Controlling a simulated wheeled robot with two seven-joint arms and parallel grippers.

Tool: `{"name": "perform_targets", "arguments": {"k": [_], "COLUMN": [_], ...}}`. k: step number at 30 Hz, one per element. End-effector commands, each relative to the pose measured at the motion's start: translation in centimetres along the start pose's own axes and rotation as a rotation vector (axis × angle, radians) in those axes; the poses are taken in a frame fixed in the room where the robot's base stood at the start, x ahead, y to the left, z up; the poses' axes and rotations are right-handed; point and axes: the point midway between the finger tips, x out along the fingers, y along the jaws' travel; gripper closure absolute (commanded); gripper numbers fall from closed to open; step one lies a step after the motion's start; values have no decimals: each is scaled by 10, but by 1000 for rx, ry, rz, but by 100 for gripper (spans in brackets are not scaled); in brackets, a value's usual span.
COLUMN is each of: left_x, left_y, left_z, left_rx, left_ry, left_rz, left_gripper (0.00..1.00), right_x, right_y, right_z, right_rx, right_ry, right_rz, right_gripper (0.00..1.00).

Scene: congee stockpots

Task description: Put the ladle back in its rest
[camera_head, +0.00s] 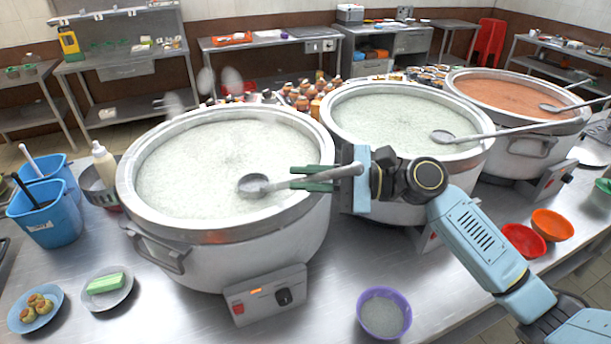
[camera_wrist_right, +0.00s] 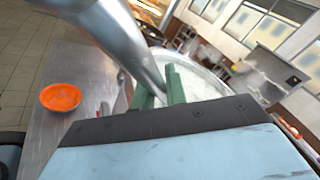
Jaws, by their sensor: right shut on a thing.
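My right gripper (camera_head: 312,178) is shut on the handle of a metal ladle (camera_head: 255,185). The ladle's bowl is over the left pot (camera_head: 128,185) of white congee, near its right side; whether it touches the congee is hard to tell. In the right wrist view the ladle handle (camera_wrist_right: 130,40) runs past the green fingers (camera_wrist_right: 168,90). Two other ladles lie across the middle pot (camera_head: 480,165) and the right pot (camera_head: 560,128). I cannot make out a ladle rest for certain. My left gripper is not in view.
A purple bowl (camera_head: 384,335) stands at the front. Red (camera_head: 522,252) and orange (camera_head: 553,226) bowls stand on the right. Blue tubs (camera_head: 48,225), a squeeze bottle (camera_head: 105,165) and two small plates are on the left. Jars and bottles stand behind the pots.

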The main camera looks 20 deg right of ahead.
Motion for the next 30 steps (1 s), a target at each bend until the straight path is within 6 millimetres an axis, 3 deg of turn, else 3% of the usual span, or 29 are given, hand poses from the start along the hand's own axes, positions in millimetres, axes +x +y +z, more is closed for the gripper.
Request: {"name": "perform_targets", "arguments": {"k": [24, 25, 30], "left_x": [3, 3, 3], "left_y": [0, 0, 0], "left_z": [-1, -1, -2], "left_rx": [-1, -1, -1], "left_ry": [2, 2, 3], "left_rz": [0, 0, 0], "left_gripper": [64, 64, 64], "right_x": [0, 0, 0], "right_y": [5, 5, 5], "right_z": [-6, -6, -6], "right_rx": [0, 0, 0], "right_ry": [-1, -1, -1], "right_rz": [-1, -1, -1], "right_gripper": [100, 83, 61]}}
